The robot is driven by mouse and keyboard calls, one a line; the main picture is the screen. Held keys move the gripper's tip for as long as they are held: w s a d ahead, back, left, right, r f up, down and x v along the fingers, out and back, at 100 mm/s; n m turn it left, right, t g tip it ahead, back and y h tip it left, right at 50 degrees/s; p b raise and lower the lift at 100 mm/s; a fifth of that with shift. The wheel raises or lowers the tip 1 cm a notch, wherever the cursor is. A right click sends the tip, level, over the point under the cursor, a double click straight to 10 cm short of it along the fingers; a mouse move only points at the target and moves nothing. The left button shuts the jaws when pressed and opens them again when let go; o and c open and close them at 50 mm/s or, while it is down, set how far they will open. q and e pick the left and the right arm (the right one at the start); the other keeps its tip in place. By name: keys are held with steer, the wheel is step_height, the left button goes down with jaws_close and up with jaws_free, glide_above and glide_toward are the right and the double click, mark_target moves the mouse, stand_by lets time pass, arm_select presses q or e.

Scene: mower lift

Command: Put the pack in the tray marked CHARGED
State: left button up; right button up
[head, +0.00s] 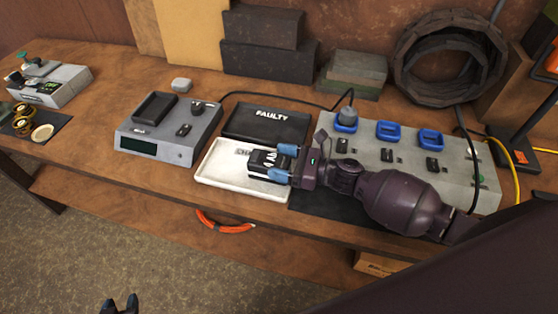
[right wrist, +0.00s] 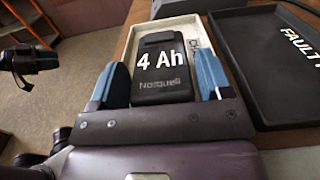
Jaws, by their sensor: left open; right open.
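The pack (head: 262,160), a black block marked "4 Ah", lies in a white tray (head: 212,172); the right wrist view shows the pack (right wrist: 162,65) close up. My left gripper (head: 120,304) is open and empty, low at the left, away from the bench.
A black tray marked FAULTY (head: 268,122) stands directly behind the white tray. A grey charger with a display (head: 168,132) is on the left. A grey unit with blue rings (head: 460,165) stands on the right under my right arm. Dark boxes (head: 265,45) stand behind.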

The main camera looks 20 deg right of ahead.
steer(key=v, duration=0.7)
stand_by(0.5)
